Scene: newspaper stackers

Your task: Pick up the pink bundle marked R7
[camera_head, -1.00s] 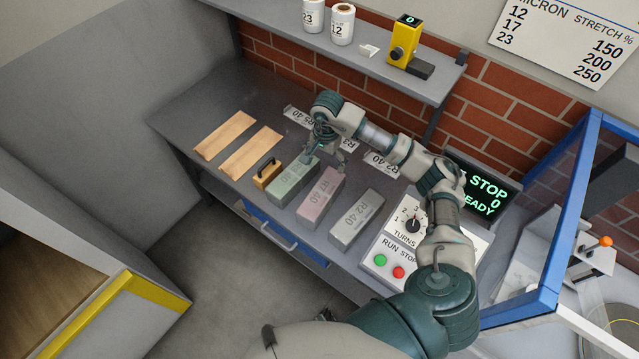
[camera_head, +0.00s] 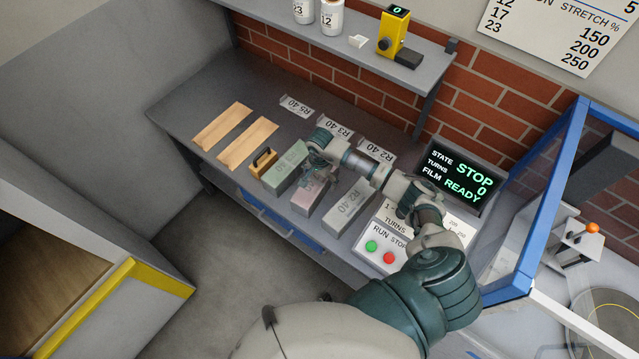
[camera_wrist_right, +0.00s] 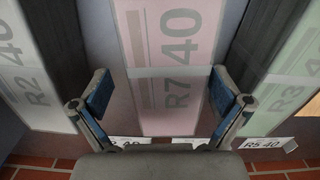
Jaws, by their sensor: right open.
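The pink bundle (camera_head: 306,201) lies on the table between a green bundle (camera_head: 285,168) and a grey bundle marked R2 40 (camera_head: 350,207). My right gripper (camera_head: 318,176) is over the pink bundle and hides part of its top. In the right wrist view the pink bundle (camera_wrist_right: 180,45) reads R7 40. My open right gripper (camera_wrist_right: 161,90) has one finger towards each long side of it. Nothing is held; whether the fingers touch the bundle I cannot tell. My left gripper is not in view.
A small tan block with a dark handle (camera_head: 263,163) and two tan boards (camera_head: 222,127) lie left of the bundles. Label cards (camera_head: 297,106) lie behind. A control box (camera_head: 385,248) and a screen (camera_head: 460,180) stand right. A shelf (camera_head: 430,82) overhangs the back.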

